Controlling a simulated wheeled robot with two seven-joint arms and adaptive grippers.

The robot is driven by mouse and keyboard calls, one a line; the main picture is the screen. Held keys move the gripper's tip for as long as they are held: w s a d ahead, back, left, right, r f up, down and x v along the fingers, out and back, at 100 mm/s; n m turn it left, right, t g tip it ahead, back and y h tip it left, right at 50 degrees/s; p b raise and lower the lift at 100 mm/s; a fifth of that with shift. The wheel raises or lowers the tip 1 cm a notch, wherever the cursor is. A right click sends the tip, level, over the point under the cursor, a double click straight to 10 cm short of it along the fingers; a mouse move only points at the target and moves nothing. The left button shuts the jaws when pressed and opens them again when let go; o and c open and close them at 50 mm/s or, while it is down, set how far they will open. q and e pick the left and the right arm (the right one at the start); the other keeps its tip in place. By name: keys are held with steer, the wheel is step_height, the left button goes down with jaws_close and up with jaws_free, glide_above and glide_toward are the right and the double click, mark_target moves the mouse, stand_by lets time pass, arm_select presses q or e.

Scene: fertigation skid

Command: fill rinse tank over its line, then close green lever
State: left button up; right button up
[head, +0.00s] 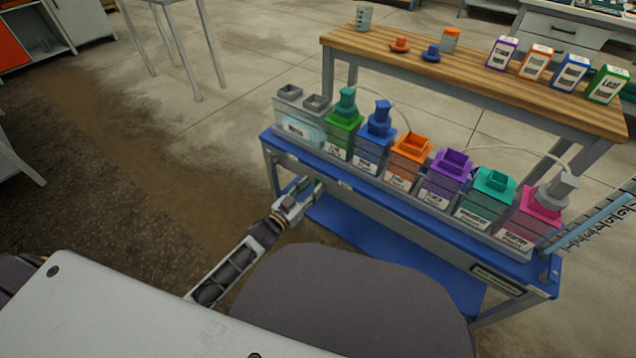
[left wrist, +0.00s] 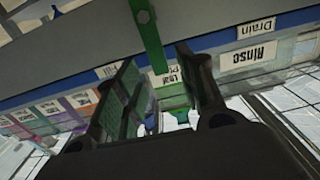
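The rinse tank (head: 300,128) is the clear grey box at the left end of the blue bench, with pale bluish contents. Its fill line and level are too small to read. In the left wrist view, the green lever (left wrist: 147,35) hangs from the bench's front edge, near the Rinse label (left wrist: 249,57) and Drain label (left wrist: 256,27). My left gripper (head: 304,191) is at the bench's front left, below the tanks. In the wrist view its two fingers (left wrist: 162,72) are apart. The lever's lower end shows in the gap between them; contact cannot be told. My right gripper is out of view.
Coloured tanks stand right of the rinse tank, including green (head: 342,132), blue (head: 376,143), orange (head: 407,160) and purple (head: 445,177). A wooden table (head: 470,75) behind holds a clear cup (head: 363,18), funnels and several boxes. The floor left of the bench is free.

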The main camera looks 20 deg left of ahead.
mark_target(317, 182)
arm_select(q)
steer(key=shift+x, duration=0.8)
steer(key=shift+w+d+b, duration=0.2)
steer(key=shift+w+b, duration=0.2)
steer(key=shift+w+d, duration=0.2)
steer(key=shift+w, duration=0.35)
steer(key=shift+w+d+b, duration=0.2)
steer(key=shift+w+b, duration=0.15)
steer(key=shift+w, duration=0.15)
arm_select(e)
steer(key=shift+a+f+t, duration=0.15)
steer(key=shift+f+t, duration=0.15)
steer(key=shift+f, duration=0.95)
arm_select(q)
jaws_close()
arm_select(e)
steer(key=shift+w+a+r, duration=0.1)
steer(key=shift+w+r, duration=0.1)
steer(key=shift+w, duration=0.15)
